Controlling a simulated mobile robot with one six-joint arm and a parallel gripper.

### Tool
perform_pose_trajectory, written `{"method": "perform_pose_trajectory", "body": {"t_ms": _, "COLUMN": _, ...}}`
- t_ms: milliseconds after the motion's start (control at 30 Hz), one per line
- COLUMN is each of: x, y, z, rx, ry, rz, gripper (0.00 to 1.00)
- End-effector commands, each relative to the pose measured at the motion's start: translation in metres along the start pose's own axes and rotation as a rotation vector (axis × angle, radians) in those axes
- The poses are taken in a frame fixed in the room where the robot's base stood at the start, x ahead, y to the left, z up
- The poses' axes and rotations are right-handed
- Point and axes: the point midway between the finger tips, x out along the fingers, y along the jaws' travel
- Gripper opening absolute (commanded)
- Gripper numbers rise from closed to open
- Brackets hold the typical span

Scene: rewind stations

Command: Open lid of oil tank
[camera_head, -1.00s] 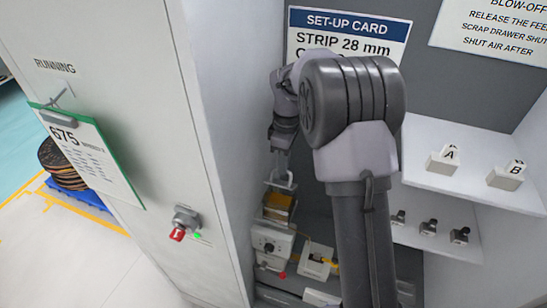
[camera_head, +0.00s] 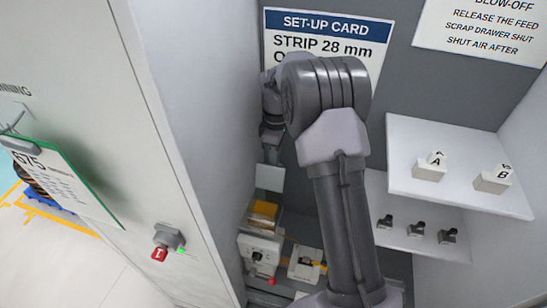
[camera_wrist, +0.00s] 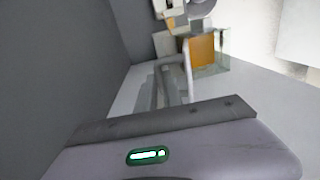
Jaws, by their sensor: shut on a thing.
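The oil tank (camera_head: 263,214) is a small box of amber oil on top of a pale machine, low between the cabinet and my arm. It also shows in the wrist view, with clear walls (camera_wrist: 203,50). Its pale lid (camera_head: 270,178) stands up above the tank, tilted open, with my gripper (camera_head: 271,157) at its upper edge. In the wrist view, my grey fingers (camera_wrist: 166,88) are shut at the lid's pale edge (camera_wrist: 188,72), beside the tank. The exact contact is blurred, and the hinge cannot be made out.
The tall white cabinet (camera_head: 165,150) stands close on the left, with a red-handled switch (camera_head: 162,250). A white shelf (camera_head: 460,190) with blocks A and B is on the right, above several dark knobs. A set-up card (camera_head: 322,38) hangs behind my arm.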

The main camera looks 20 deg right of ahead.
Motion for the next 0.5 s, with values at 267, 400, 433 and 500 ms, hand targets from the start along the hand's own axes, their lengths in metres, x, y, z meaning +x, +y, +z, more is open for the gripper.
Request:
{"method": "perform_pose_trajectory", "body": {"t_ms": 267, "x": 0.005, "y": 0.012, "z": 0.0, "rx": -0.003, "ry": 0.002, "rz": 0.011, "gripper": 0.0}}
{"method": "perform_pose_trajectory", "body": {"t_ms": 400, "x": 0.007, "y": 0.015, "z": 0.0, "rx": -0.004, "ry": 0.002, "rz": 0.013, "gripper": 0.0}}
{"method": "perform_pose_trajectory", "body": {"t_ms": 433, "x": 0.007, "y": 0.015, "z": 0.0, "rx": -0.004, "ry": 0.002, "rz": 0.013, "gripper": 0.0}}
{"method": "perform_pose_trajectory", "body": {"t_ms": 500, "x": 0.008, "y": 0.016, "z": 0.0, "rx": -0.004, "ry": 0.001, "rz": 0.013, "gripper": 0.0}}
